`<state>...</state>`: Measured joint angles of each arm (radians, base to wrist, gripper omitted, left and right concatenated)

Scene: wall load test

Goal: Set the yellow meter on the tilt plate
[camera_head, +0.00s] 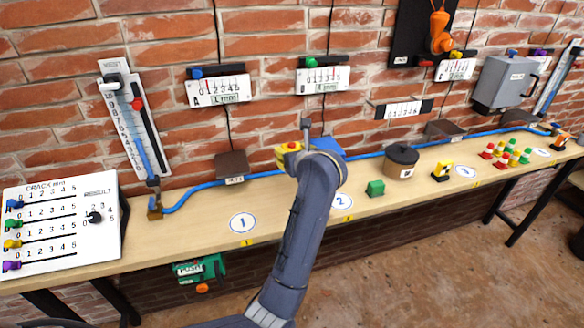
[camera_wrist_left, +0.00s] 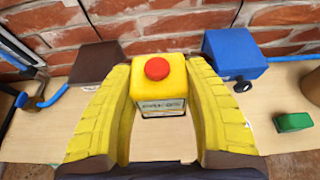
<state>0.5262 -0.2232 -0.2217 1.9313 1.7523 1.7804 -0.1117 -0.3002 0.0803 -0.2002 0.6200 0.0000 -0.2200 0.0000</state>
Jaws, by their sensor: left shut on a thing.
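The yellow meter (camera_wrist_left: 160,88) is a small yellow box with a red button on top and a pale display on its front. My left gripper (camera_wrist_left: 162,100) is shut on it, with a yellow finger pad on each side. In the head view, the meter's red button (camera_head: 292,146) shows beside my left gripper (camera_head: 298,156), over the bench's back part; my arm hides much of both. A brown plate (camera_head: 232,165), which may be the tilt plate, is at the wall left of the gripper. It also shows at left in the left wrist view (camera_wrist_left: 97,62). My right gripper is not in view.
A blue box (camera_wrist_left: 234,54) stands right of the meter. A green block (camera_head: 376,187) and a dark round pot (camera_head: 402,160) are farther right. A blue hose (camera_head: 190,190) runs along the bench's back. The bench around circle 1 (camera_head: 243,223) is clear.

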